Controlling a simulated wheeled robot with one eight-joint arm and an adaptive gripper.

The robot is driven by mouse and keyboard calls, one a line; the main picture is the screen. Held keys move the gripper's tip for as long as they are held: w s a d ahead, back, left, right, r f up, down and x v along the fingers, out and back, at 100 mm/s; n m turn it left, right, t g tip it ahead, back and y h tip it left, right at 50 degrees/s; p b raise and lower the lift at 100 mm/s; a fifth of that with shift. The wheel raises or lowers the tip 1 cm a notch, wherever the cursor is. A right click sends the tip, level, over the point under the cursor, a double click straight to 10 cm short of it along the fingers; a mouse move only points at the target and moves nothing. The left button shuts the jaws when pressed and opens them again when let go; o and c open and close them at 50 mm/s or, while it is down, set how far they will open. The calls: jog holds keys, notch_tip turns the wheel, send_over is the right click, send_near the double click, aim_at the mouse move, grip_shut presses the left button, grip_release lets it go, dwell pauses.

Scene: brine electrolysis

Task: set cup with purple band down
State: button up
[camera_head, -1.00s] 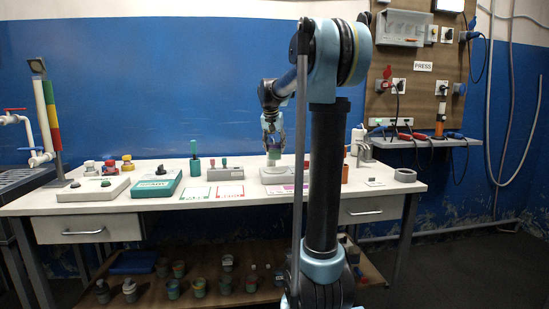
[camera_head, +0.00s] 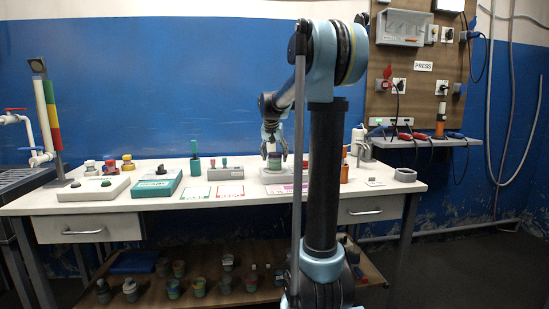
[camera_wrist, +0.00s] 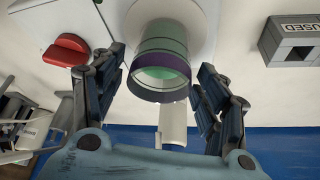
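The cup with the purple band (camera_wrist: 160,83) is green and stands upright on a pale device with a round plate (camera_wrist: 204,18) in the wrist view. Its open rim faces the camera. In the head view the cup (camera_head: 274,161) is small, on the pale device (camera_head: 274,179). My gripper (camera_wrist: 164,72) has its two dark fingers spread on either side of the cup. A gap shows between the right finger and the cup; on the left the finger is very close. In the head view my gripper (camera_head: 274,150) is right over the cup.
A red knob (camera_wrist: 67,50) sits left of the cup in the wrist view. A grey block labelled USED (camera_wrist: 294,40) is at right. In the head view, a grey block with tubes (camera_head: 225,174) stands left of the device and an orange bottle (camera_head: 344,173) right.

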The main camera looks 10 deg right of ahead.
jog(key=shift+r, duration=0.1)
jog(key=v, duration=1.2)
jog(key=s+d+f+n+g+y, duration=0.1)
jog(key=s+f+n, duration=0.1)
jog(key=s+f, duration=1.4)
jog(key=s+f+n+g, duration=0.1)
jog(key=s+f+n, duration=0.1)
jog(key=s+f, duration=1.4)
jog(key=s, duration=0.7)
jog(key=shift+s+d+f+n+y, duration=0.25)
jog(key=shift+s+d+n+y, duration=0.05)
jog(key=shift+s+d+y, duration=0.1)
jog(key=shift+c, duration=0.4)
